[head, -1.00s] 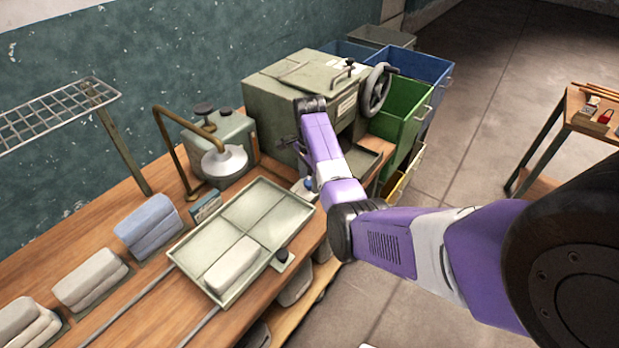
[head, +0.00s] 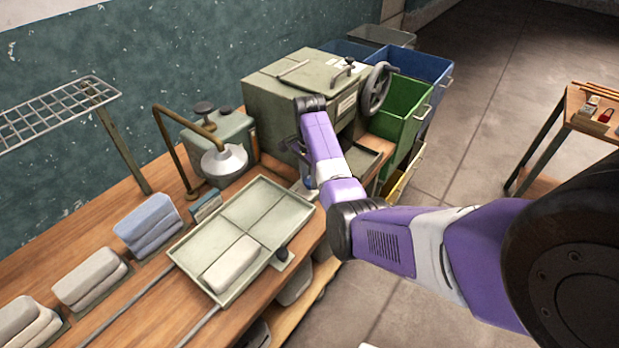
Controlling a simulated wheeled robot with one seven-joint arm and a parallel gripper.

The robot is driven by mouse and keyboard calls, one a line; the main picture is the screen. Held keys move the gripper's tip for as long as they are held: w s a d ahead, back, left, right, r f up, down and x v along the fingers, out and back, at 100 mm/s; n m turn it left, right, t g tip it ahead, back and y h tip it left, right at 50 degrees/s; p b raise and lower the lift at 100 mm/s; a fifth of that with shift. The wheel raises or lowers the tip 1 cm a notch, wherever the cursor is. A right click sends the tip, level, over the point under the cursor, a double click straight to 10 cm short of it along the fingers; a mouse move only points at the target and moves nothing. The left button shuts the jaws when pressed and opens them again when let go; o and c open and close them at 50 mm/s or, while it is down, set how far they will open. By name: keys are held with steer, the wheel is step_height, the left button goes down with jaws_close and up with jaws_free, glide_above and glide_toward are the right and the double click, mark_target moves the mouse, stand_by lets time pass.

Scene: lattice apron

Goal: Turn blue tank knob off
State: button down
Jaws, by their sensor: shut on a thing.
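A small blue knob (head: 308,182) shows beside my purple arm, low at the front of the grey-green metal tank (head: 290,95) on the bench. Most of the knob is hidden by my arm. My gripper (head: 303,164) points down at it from above, half hidden behind my forearm. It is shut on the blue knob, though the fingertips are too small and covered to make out. I cannot read the knob's turn angle.
A grey divided tray (head: 185,262) with a pale block lies in front. A smaller tank with a lamp-like spout (head: 224,160) stands left. A handwheel (head: 375,90) sits on the tank's right, by green (head: 400,115) and blue bins.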

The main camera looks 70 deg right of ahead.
steer(key=n, duration=1.2)
steer(key=shift+n, duration=0.3)
steer(key=shift+r+n, duration=0.1)
steer(key=shift+n, duration=1.8)
steer(key=c, duration=0.9)
jaws_free()
